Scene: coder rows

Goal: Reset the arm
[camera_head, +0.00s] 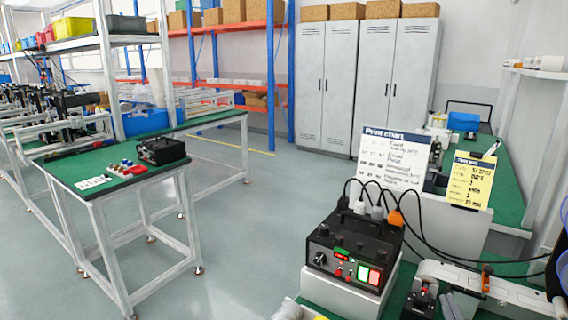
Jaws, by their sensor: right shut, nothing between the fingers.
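My right gripper (424,298) shows as a small dark shape at the bottom right, by the front edge of the picture. It is shut and empty, just right of the black control box (352,248). Its lower part is cut off by the frame. I cannot clearly make out its fingertips. My left gripper cannot be made out.
The control box has lit buttons and cables, and stands on a white stand. A white bar (510,288) lies right of it. Behind stand a print chart (392,160) and a yellow sign (472,180). A green table (120,152) is at left; the floor (235,235) between is clear.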

